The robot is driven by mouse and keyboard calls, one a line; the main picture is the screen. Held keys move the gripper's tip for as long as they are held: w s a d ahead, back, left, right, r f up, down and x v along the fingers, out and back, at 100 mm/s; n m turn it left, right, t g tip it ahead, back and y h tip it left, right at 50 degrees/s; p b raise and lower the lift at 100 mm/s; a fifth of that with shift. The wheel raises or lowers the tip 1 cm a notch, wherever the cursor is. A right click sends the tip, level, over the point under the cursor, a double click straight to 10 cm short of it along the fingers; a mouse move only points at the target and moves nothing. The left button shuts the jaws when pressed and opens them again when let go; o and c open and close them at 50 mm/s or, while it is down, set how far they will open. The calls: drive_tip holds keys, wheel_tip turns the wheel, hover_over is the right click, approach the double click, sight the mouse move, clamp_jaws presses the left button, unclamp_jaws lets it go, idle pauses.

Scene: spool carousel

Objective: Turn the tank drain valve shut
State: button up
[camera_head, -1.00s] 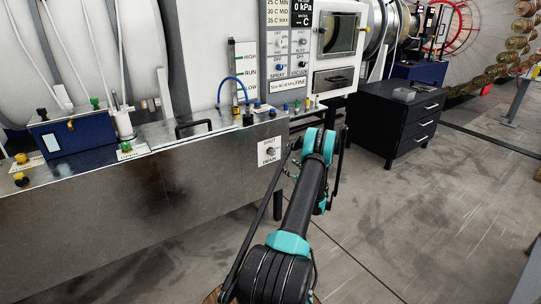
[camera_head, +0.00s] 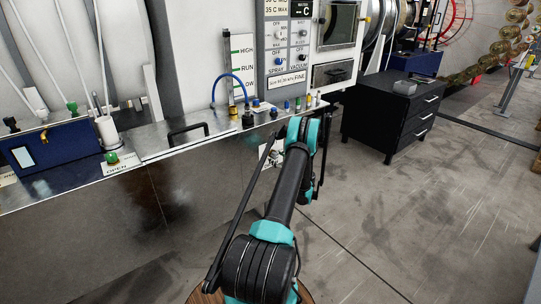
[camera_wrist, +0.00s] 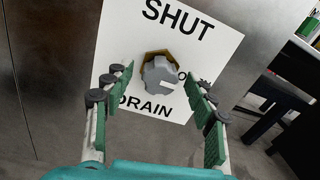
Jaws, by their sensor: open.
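The drain valve is a grey knob (camera_wrist: 158,73) on a brass-coloured base, on a white placard (camera_wrist: 205,40) reading SHUT at the top and DRAIN at the bottom. A partly covered label beginning with O is right of the knob. A short white mark on the knob lies on its right side, towards that label. My gripper (camera_wrist: 160,82) is open, with its green-padded fingers on the left and right of the knob in the picture. In the head view my arm hides most of the placard and the gripper.
The metal tank front (camera_head: 110,225) carries the valve. Above are a black handle (camera_head: 188,134), a blue box (camera_head: 50,147) and a control panel (camera_head: 290,45). A black drawer cabinet (camera_head: 392,115) stands to the right. The floor (camera_head: 400,220) right of my arm is clear.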

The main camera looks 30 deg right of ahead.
drive_tip(key=shift+w, duration=0.2)
drive_tip(key=c, duration=1.2)
drive_tip(key=shift+o, duration=0.2)
drive_tip(key=shift+n, duration=0.4)
drive_tip(key=n, duration=0.8)
drive_tip(key=shift+n, duration=0.3)
drive_tip(key=n, duration=0.4)
drive_tip(key=shift+f+n, duration=0.1)
drive_tip(key=shift+n, duration=0.2)
drive_tip(key=shift+n+y, duration=0.3)
drive_tip(key=shift+n, duration=2)
